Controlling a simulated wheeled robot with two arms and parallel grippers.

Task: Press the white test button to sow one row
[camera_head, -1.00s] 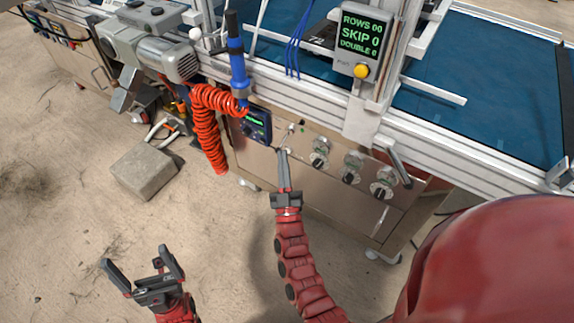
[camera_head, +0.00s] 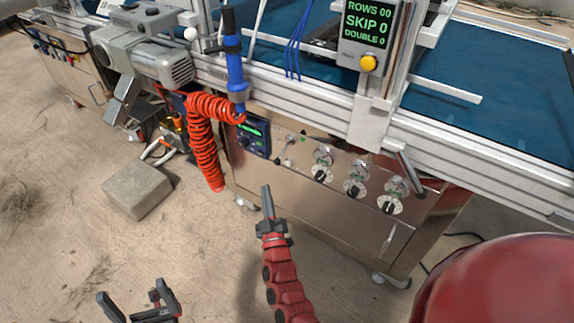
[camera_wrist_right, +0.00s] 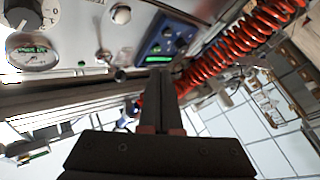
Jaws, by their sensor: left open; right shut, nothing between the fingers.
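The steel control panel (camera_head: 330,195) is on the front of the seeder. A small pale round button (camera_wrist_right: 120,13), which looks like the white test button, shows at the top of the right wrist view. In the head view it is a tiny pale spot (camera_head: 290,139) right of the blue display, too small to make out well. My right gripper (camera_head: 266,189) is shut and empty, in front of and below the panel's left part, apart from the button. Its closed fingers also show in the right wrist view (camera_wrist_right: 160,85). My left gripper (camera_head: 138,300) is open and empty at the lower left.
A blue display unit (camera_head: 252,136), a coiled orange hose (camera_head: 204,150) and several black knobs (camera_head: 356,192) are around the panel. A readout (camera_head: 366,25) shows ROWS 00 above a yellow button (camera_head: 368,63). A concrete block (camera_head: 138,188) lies on the floor.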

